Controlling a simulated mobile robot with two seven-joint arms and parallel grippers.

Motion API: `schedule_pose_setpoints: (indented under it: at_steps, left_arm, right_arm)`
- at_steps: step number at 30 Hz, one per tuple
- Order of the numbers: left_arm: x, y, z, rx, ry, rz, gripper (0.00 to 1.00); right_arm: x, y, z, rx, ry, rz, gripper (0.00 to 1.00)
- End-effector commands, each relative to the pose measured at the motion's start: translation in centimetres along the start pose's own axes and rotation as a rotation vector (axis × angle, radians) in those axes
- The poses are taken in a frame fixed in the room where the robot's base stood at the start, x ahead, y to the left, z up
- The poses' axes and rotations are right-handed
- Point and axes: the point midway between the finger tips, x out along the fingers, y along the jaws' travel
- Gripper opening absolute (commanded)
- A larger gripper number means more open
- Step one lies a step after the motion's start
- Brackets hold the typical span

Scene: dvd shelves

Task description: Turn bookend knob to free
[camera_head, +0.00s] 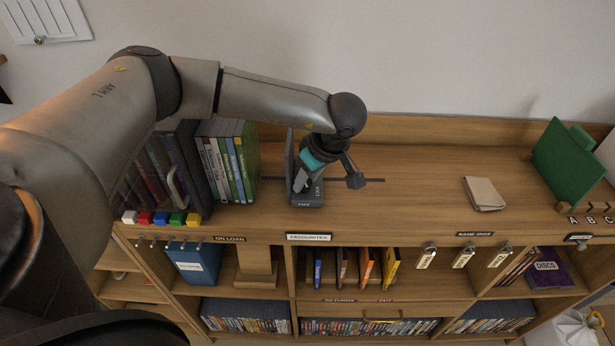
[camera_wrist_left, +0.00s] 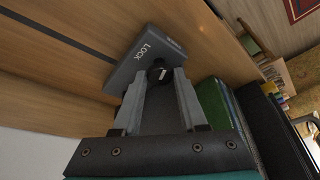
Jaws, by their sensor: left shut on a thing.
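The bookend is dark grey, with an upright plate (camera_head: 290,165) and a flat base (camera_head: 310,200) on the shelf top, right of the row of cases. In the left wrist view the base (camera_wrist_left: 135,70) carries the word LOCK and a smaller line of lettering I cannot read. Its black round knob (camera_wrist_left: 158,68) has a pale mark on top. My left gripper (camera_head: 302,182) is over the base; in the wrist view its fingertips (camera_wrist_left: 158,80) are shut on the knob from both sides. In the head view the hand hides the knob. My right gripper is not in view.
Upright cases (camera_head: 225,160) stand left of the bookend. A dark slot line (camera_head: 350,180) runs along the top beside it. A tan booklet (camera_head: 484,194) and a green stand (camera_head: 566,160) are to the right, with bare wood between. Coloured blocks (camera_head: 162,218) line the front left edge.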

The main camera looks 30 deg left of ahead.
Motion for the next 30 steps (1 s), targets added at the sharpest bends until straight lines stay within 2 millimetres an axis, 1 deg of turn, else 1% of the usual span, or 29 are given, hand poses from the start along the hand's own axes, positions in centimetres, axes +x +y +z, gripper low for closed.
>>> schedule_pose_setpoints:
  at_steps: [6,7,15,30]
  left_arm:
    - [-0.05,0.02,-0.02,-0.001,0.0,0.0,0.0]
    - [-0.04,0.02,-0.02,-0.001,0.0,0.0,0.43]
    - [-0.02,0.01,-0.02,-0.001,0.0,0.0,0.72]
    - [0.02,0.01,-0.01,-0.008,0.001,-0.004,0.72]
  right_arm:
    - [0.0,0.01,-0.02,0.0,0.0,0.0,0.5]
    - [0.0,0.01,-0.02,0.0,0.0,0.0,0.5]
    - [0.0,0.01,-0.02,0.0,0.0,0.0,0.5]
    - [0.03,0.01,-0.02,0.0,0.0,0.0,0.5]
